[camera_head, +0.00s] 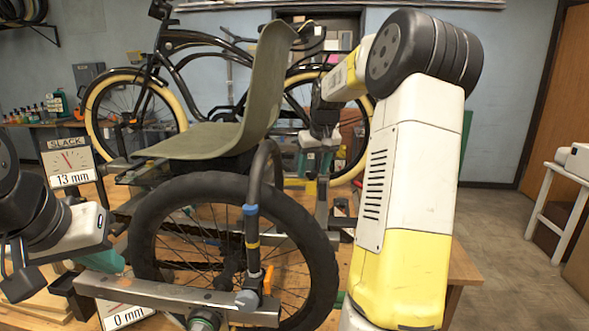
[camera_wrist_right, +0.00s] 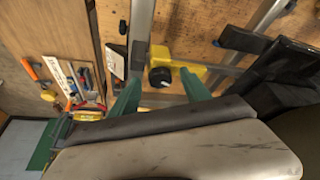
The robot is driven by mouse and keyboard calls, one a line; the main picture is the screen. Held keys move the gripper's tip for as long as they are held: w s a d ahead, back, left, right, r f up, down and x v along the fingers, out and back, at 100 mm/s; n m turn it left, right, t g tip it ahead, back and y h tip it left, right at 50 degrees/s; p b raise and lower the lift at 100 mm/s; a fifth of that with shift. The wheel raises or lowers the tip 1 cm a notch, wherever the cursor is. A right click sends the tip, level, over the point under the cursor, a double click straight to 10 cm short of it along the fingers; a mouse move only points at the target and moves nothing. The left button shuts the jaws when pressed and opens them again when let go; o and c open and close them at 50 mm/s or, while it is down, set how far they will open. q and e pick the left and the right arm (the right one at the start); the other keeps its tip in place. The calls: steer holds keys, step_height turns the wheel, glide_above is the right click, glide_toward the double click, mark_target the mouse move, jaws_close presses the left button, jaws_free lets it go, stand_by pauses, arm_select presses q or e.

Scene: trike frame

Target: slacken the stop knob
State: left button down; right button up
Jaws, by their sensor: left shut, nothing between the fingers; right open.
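A black round knob (camera_wrist_right: 160,77), which looks like the stop knob, sits on a yellow block (camera_wrist_right: 162,58) clamped on a metal rail, in the right wrist view. My right gripper (camera_wrist_right: 160,92) is open, with one green finger on each side of the knob; I cannot tell whether they touch it. In the head view my right gripper (camera_head: 318,148) points down behind the seat, and the knob is not clear there. My left gripper (camera_head: 112,262) is shut and empty by the left of the wheel, near the front metal bar.
The trike frame carries a black-tyred wheel (camera_head: 152,226) and a green seat (camera_head: 205,141). A SLACK dial (camera_head: 68,165) reads 13 mm; a lower dial (camera_head: 122,316) reads 0 mm. A metal bar (camera_head: 170,295) crosses in front. Tools lie on a tray (camera_wrist_right: 72,80).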

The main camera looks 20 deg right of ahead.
jaws_close()
steer(key=shift+n, duration=0.3)
steer(key=n, duration=0.1)
steer(key=n+y, duration=0.1)
steer(key=n, duration=0.1)
steer(key=shift+d+n+y, duration=0.25)
steer(key=shift+n+y, duration=0.05)
steer(key=n+y, duration=0.1)
steer(key=n, duration=0.1)
steer(key=n+g, duration=0.1)
steer(key=n, duration=0.2)
steer(key=shift+w+d+n+g+y, duration=0.1)
steer(key=shift+w+n+g+y, duration=0.1)
steer(key=shift+n+g+y, duration=0.15)
steer(key=n, duration=0.2)
steer(key=n+g+y, duration=0.1)
steer(key=n, duration=0.1)
steer(key=shift+w+d+n+g, duration=0.1)
steer(key=shift+w+n+g, duration=0.05)
steer(key=shift+n+g, duration=0.1)
steer(key=shift+w+n+g, duration=0.2)
steer(key=shift+n+g, duration=0.6)
steer(key=shift+n, duration=1.4)
